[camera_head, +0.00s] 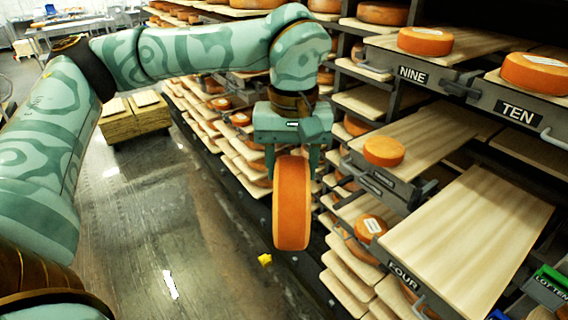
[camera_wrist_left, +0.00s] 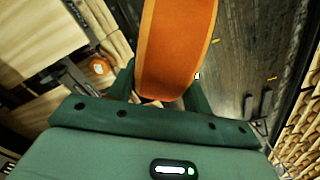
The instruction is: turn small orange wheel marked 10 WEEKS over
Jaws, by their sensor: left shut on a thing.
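An orange cheese wheel (camera_head: 292,205) hangs on edge in my left gripper (camera_head: 292,165), in front of the shelves and above the floor. The gripper's two fingers are shut on it from both sides. In the left wrist view the same wheel (camera_wrist_left: 178,45) stands up between the fingers of the gripper (camera_wrist_left: 165,85). No 10 WEEKS mark can be read on the side that shows. My right gripper is in neither view.
A bare plank marked FOUR (camera_head: 470,235) is pulled out at the right. Behind it a small orange wheel (camera_head: 384,151) lies on another plank (camera_head: 430,135). Wheels lie above NINE (camera_head: 426,41) and TEN (camera_head: 536,74). A wooden stack (camera_head: 135,120) stands on the floor at the left.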

